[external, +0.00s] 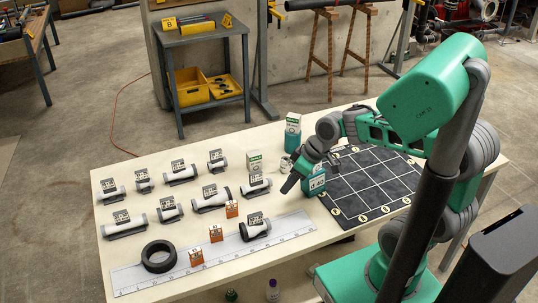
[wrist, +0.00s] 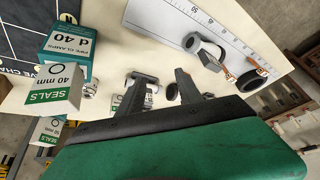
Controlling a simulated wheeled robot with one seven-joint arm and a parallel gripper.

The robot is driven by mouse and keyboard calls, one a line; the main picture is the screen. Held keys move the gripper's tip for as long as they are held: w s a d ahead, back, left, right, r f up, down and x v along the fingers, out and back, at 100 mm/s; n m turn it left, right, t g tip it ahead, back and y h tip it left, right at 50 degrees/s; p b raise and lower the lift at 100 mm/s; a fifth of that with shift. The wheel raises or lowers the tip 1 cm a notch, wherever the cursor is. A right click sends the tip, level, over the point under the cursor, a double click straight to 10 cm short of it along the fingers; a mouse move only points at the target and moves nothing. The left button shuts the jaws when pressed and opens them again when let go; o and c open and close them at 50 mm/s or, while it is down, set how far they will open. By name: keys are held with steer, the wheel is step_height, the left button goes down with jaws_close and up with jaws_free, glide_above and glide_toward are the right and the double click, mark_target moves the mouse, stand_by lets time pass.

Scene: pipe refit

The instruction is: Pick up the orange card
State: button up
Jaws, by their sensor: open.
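Three small orange cards with white markings stand on the pale table in the external view: an upper orange card (external: 232,209), a middle orange card (external: 215,233) and a lower orange card (external: 196,257) by the ruler. In the wrist view two orange cards (wrist: 229,80) (wrist: 259,66) show small and steeply angled near the ruler; the third I cannot make out. My gripper (external: 288,185) is open and above the table, right of all three cards and apart from them. Its two fingers (wrist: 158,85) show in the wrist view with no card between them.
Several grey-white pipe pieces with labels (external: 212,196) stand left of my gripper. A black ring (external: 159,257) lies on the long ruler (external: 132,278).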

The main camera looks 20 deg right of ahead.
steer(key=a+f+n+g+y+b, duration=0.15)
steer(key=a+f+n, duration=0.25)
steer(key=a, duration=0.5)
steer(key=n+g+y, duration=0.2)
steer(key=n+y, duration=0.2)
steer(key=n, duration=0.1)
glide_toward(218, 226)
steer(key=shift+t, duration=0.25)
steer(key=x, duration=0.2)
steer(key=s+x, duration=0.1)
steer(key=x, duration=0.1)
steer(key=shift+a+f+b, duration=0.1)
steer(key=shift+a+b, duration=0.2)
steer(key=shift+b, duration=0.05)
steer(key=x, duration=0.6)
steer(key=shift+w+a+f+p, duration=0.2)
steer(key=shift+w+f+p, duration=0.15)
steer(key=shift+p, duration=0.05)
jaws_close()
